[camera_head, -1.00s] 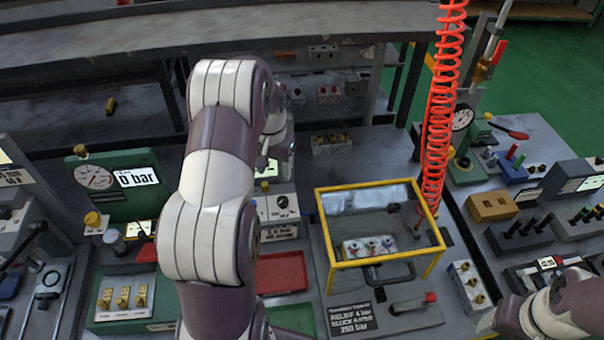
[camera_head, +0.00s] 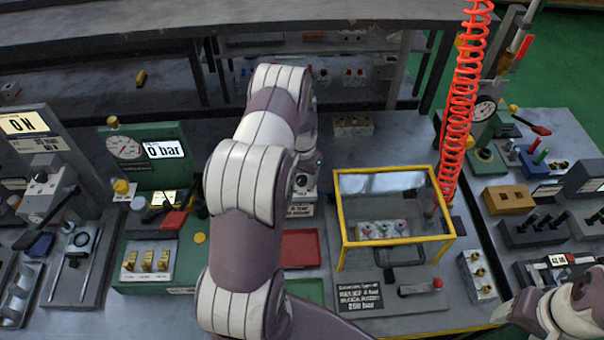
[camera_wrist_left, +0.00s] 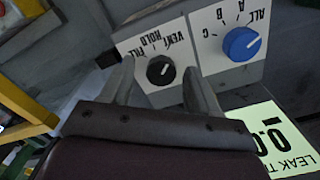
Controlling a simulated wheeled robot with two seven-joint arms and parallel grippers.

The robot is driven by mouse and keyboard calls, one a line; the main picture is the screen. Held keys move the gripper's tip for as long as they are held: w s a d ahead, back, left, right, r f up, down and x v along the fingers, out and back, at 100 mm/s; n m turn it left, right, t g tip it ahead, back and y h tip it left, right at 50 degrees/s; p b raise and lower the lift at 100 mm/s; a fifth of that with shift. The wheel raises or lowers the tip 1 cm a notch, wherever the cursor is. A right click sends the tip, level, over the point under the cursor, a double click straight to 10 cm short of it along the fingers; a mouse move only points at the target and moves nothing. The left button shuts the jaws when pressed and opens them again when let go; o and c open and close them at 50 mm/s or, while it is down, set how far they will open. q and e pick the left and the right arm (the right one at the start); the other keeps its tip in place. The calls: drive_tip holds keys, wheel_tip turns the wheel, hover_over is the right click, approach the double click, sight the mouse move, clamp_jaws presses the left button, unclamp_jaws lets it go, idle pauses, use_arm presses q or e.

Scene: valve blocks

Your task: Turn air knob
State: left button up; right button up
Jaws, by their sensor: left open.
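A black knob (camera_wrist_left: 160,70) sits on a white panel (camera_wrist_left: 146,45) marked FILL, HOLD and VENT in the left wrist view. A blue knob (camera_wrist_left: 241,44) with marks ALL, A, B and C sits to its right. I read no "air" label on either. My left gripper (camera_wrist_left: 161,66) is open, its two fingers on either side of the black knob in the picture. I cannot tell whether they touch it. In the head view my left arm largely hides the knob box (camera_head: 301,209) and the fingers. My right gripper is out of view; only part of my right arm shows at bottom right.
A yellow-framed clear box (camera_head: 396,241) stands right of my left arm. A red coiled hose (camera_head: 462,120) hangs behind it. A green gauge block (camera_head: 125,170) reading 0 bar stands left. Red (camera_head: 300,249) and green trays lie close beside the arm.

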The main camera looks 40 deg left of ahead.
use_arm(q)
drive_tip(key=shift+c, duration=0.2)
drive_tip(key=shift+a, duration=0.15)
drive_tip(key=c, duration=1)
